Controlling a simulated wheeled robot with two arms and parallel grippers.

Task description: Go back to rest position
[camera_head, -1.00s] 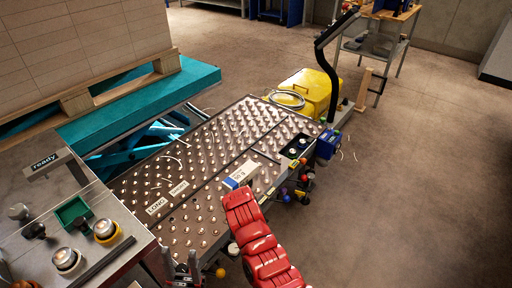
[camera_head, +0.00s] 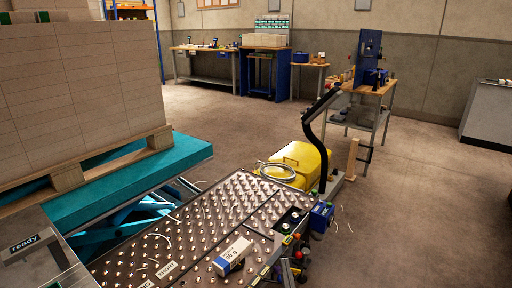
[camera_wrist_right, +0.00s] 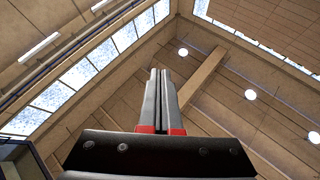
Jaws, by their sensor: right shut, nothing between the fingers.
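My right gripper (camera_wrist_right: 162,75) shows in the right wrist view. Its two grey fingers with red bases lie together, shut and empty, and point up toward the ceiling. In the head view only a small red part, which may be my right arm, shows at the bottom edge, right of the ball-studded table (camera_head: 215,218). The gripper's fingers cannot be made out there. My left gripper is not in view.
A white and blue ream pack (camera_head: 233,257) lies on the ball table. A stacked pallet (camera_head: 68,178) stands on a teal lift platform (camera_head: 185,160) at left. A yellow case (camera_head: 300,158) and black handle (camera_head: 308,115) stand behind the table. Floor at right is clear.

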